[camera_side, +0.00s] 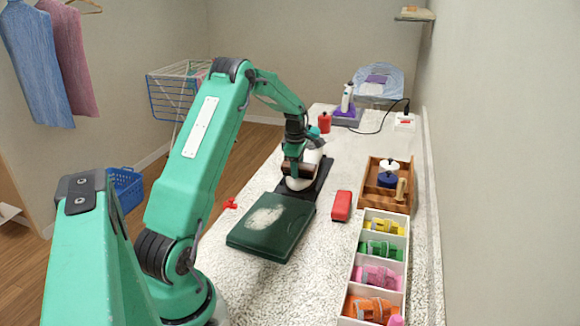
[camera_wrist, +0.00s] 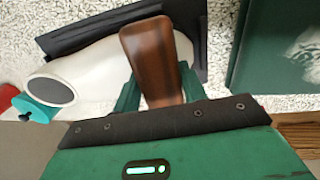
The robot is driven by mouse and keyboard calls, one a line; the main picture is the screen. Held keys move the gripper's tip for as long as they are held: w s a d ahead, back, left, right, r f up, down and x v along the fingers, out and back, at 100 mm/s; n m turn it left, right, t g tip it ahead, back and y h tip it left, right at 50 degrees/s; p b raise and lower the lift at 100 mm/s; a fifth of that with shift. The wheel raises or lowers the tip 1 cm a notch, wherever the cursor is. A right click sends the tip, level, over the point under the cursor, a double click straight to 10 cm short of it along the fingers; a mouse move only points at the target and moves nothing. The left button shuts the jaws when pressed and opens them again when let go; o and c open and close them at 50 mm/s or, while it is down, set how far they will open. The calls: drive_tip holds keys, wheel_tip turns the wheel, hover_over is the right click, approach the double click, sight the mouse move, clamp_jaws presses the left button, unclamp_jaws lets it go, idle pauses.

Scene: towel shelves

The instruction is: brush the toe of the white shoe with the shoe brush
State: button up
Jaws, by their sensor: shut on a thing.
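The white shoe (camera_wrist: 90,72) lies on a dark mat (camera_side: 322,176) on the counter; in the side view its toe (camera_side: 300,184) shows just below my gripper. My gripper (camera_side: 298,160) is shut on the brown shoe brush (camera_wrist: 152,62), which also shows in the side view (camera_side: 300,170). The brush is over the toe end of the shoe. Its bristles are hidden, so I cannot tell whether they touch the shoe.
A dark green case (camera_side: 290,240) with a pale patch lies in front of the mat. A red block (camera_side: 341,206) lies to the right. A white divided tray (camera_side: 361,255) and a wooden tray (camera_side: 372,185) line the right side. A red bottle (camera_side: 324,123) stands behind.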

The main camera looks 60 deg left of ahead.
drive_tip(key=shift+s+d, duration=0.25)
drive_tip(key=shift+s+d+f, duration=0.2)
drive_tip(key=shift+s+d, duration=0.35)
idle(0.7)
drive_tip(key=shift+w+a, duration=0.75)
drive_tip(key=shift+a, duration=0.05)
drive_tip(key=shift+w+a+r, duration=0.1)
drive_tip(key=shift+w+a, duration=0.05)
drive_tip(key=shift+w, duration=0.05)
drive_tip(key=shift+w+a+r, duration=0.1)
drive_tip(key=shift+w+a, duration=0.3)
drive_tip(key=shift+a, duration=0.05)
idle(0.4)
drive_tip(key=shift+d, duration=0.1)
